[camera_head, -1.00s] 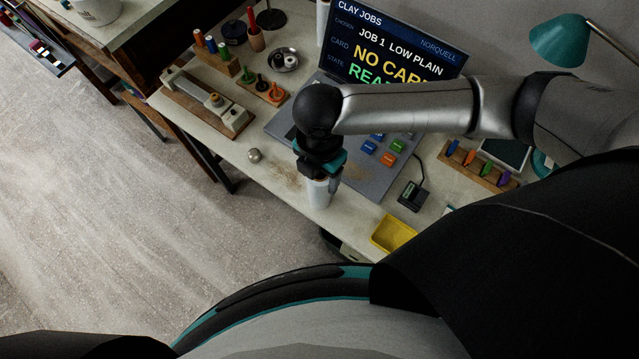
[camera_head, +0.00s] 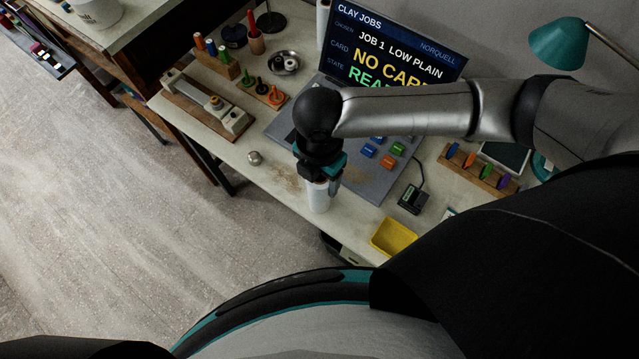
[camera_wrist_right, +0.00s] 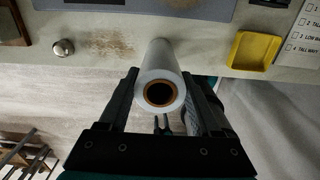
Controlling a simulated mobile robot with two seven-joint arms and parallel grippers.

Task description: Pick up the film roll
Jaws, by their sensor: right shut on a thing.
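The film roll (camera_head: 318,198) is a white cylinder, upright below my right gripper (camera_head: 320,180) near the front edge of the bench. In the right wrist view the film roll (camera_wrist_right: 160,75) shows its brown-rimmed dark core end toward the camera. The two fingers of my right gripper (camera_wrist_right: 163,98) lie on either side of it, shut on it. Whether its lower end touches the bench is hard to tell. My left gripper is not in view.
The bench top (camera_head: 232,150) has a small metal knob (camera_head: 254,157) left of the roll. A yellow tray (camera_head: 394,238) and a small black device (camera_head: 412,198) are to the right. Behind are a grey panel with coloured blocks (camera_head: 388,161) and a screen (camera_head: 395,45).

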